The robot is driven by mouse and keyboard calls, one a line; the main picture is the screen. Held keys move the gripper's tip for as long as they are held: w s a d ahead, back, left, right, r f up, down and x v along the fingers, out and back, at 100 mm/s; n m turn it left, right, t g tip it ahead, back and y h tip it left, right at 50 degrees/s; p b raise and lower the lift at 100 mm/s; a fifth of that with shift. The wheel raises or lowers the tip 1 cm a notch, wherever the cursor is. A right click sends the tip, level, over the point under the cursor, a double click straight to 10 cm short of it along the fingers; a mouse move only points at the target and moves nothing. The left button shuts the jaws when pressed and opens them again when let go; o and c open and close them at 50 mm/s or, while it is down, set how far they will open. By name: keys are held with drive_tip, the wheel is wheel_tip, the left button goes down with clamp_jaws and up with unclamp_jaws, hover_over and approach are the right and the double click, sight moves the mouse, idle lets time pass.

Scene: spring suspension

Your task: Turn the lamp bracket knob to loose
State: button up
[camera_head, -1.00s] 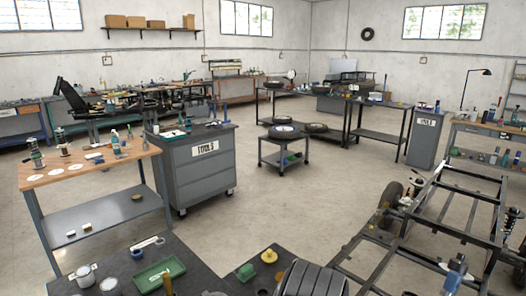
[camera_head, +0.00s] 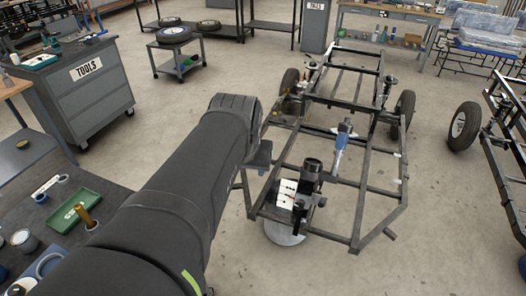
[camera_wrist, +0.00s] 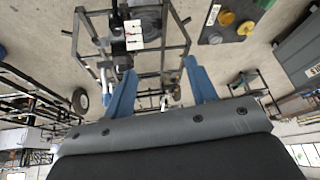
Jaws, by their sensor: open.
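The car frame (camera_head: 352,240) stands on the floor at right of centre. At its near end is a black upright cylinder (camera_head: 312,170), with a white card (camera_head: 287,193) bearing small dark and red marks beside it. This looks like the lamp bracket; I cannot pick out its knob or setting. The card also shows at the top of the wrist view (camera_wrist: 143,33), beside dark parts on the frame. My gripper (camera_wrist: 160,75) has its two blue fingers wide apart, with nothing held between them. The fingers are apart from the card.
A blue part (camera_head: 342,137) stands on the frame's middle. A dark bench at lower left holds a green tray (camera_head: 75,212) and a brass-coloured post (camera_head: 86,217). A grey tool cabinet (camera_head: 85,85) stands behind. A second frame with wheel (camera_head: 464,125) is at right.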

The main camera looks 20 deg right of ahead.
drive_tip(key=w+d+f+m+g, duration=0.1)
drive_tip(key=w+d+f+g, duration=0.3)
drive_tip(key=d, duration=0.6)
drive_tip(key=m+y, duration=0.2)
hover_over(299, 204)
wheel_tip(299, 204, down, 10)
drive_tip(key=shift+g, duration=0.4)
wheel_tip(299, 204, down, 17)
drive_tip(key=shift+f, duration=0.2)
drive_tip(key=c, duration=1)
